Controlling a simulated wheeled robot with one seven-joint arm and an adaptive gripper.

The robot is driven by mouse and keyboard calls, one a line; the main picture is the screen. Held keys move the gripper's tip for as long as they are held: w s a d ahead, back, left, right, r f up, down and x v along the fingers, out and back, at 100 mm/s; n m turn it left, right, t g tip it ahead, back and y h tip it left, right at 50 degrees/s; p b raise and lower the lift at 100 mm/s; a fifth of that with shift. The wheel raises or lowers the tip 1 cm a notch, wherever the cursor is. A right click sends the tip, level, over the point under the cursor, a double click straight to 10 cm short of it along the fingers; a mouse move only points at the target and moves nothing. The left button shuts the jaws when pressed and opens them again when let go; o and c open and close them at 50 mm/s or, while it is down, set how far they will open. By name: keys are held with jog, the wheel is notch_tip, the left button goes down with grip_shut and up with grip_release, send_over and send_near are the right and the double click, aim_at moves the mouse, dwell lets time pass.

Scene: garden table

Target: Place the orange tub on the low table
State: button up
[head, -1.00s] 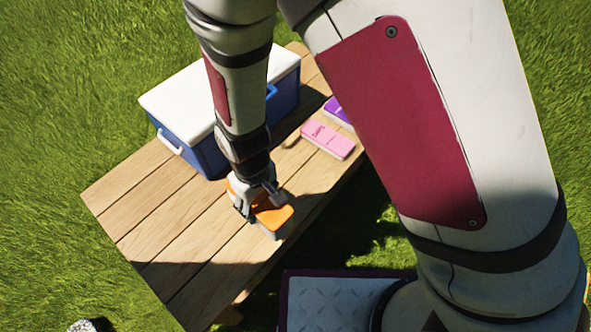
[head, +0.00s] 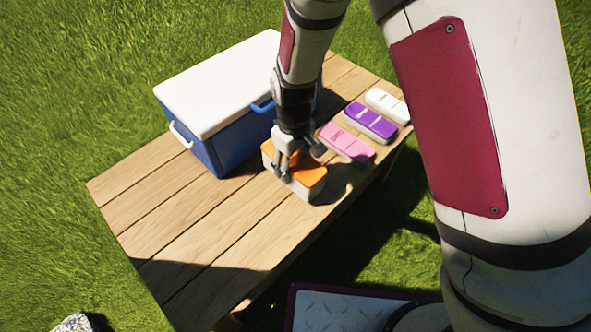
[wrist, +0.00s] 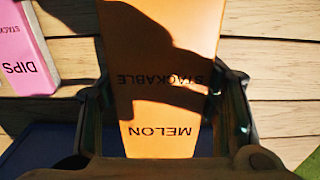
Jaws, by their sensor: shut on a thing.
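The orange tub (head: 313,176) has an orange lid and a pale body. It is over the wooden low table (head: 190,225), in front of the cooler's right end; I cannot tell whether its base touches the planks. My gripper (head: 284,176) points down and is shut on the tub, one finger on each long side. In the wrist view the orange lid (wrist: 160,100) fills the space between the fingers, with "MELON" and "STACKABLE" upside down. The tub's far side is hidden by the gripper.
A blue cooler (head: 212,142) with a white lid stands at the table's back. Pink (head: 347,143), purple (head: 371,123) and white (head: 387,104) tubs lie in a row at the right end. The table's front left is clear. A grey stone (head: 75,323) is on the grass.

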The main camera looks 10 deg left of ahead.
jog(key=shift+w+d+f, duration=0.1)
jog(key=shift+w+d, duration=0.05)
jog(key=shift+w, duration=0.25)
jog(key=shift+f+b, duration=0.8)
jog(key=shift+f, duration=0.85)
jog(key=shift+f, duration=0.15)
jog(key=o, duration=1.7)
jog(key=shift+c, duration=0.2)
notch_tip(320, 180, up, 12)
jog(key=p, duration=0.4)
